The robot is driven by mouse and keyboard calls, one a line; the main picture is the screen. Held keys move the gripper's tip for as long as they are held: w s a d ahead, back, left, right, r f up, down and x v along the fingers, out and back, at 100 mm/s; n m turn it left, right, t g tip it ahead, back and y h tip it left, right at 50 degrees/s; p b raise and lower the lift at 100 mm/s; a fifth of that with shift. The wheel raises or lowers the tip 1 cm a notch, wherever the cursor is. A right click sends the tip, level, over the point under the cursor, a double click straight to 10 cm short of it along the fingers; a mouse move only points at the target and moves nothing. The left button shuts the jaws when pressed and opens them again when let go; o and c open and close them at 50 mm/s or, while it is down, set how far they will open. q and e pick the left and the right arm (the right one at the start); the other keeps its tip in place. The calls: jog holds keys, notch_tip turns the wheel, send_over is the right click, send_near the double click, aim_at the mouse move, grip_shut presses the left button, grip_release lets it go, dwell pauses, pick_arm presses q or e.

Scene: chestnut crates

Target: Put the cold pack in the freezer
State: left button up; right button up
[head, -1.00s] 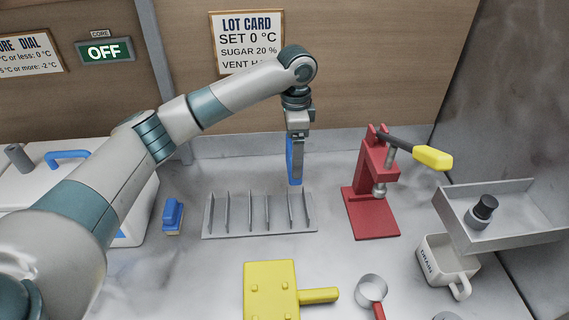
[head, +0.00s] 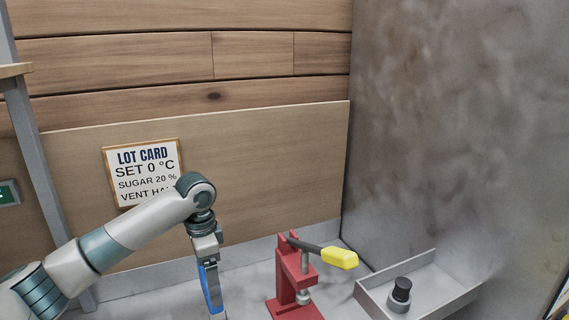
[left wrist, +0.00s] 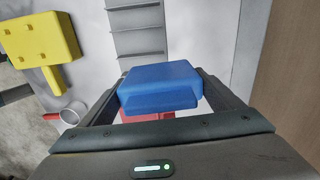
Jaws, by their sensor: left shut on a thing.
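My left gripper (head: 213,296) is shut on the blue cold pack (head: 204,284), which hangs upright and slightly tilted below the wrist in the head view. In the left wrist view the cold pack (left wrist: 160,84) is a rounded blue block between the two dark fingers of the left gripper (left wrist: 160,92). The freezer is not in view now. My right gripper is not in view.
A red press (head: 290,285) with a yellow-tipped lever (head: 340,257) stands right of the left gripper. A grey tray (head: 440,301) holds a dark-topped knob (head: 401,289). The wrist view shows a slotted rack (left wrist: 137,42) and a yellow block (left wrist: 40,40). A lot card (head: 143,170) hangs behind.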

pick_arm(q)
jog(key=shift+s+d+n, duration=0.1)
jog(key=shift+s+n, duration=0.4)
jog(key=shift+s, duration=0.05)
jog(key=s+f+n+b, duration=0.1)
jog(key=s+f+n, duration=0.1)
jog(key=s+n, duration=0.9)
jog(key=s, duration=0.8)
jog(key=shift+s, duration=0.3)
dwell(1.4)
jog(key=shift+b, duration=0.3)
dwell(1.0)
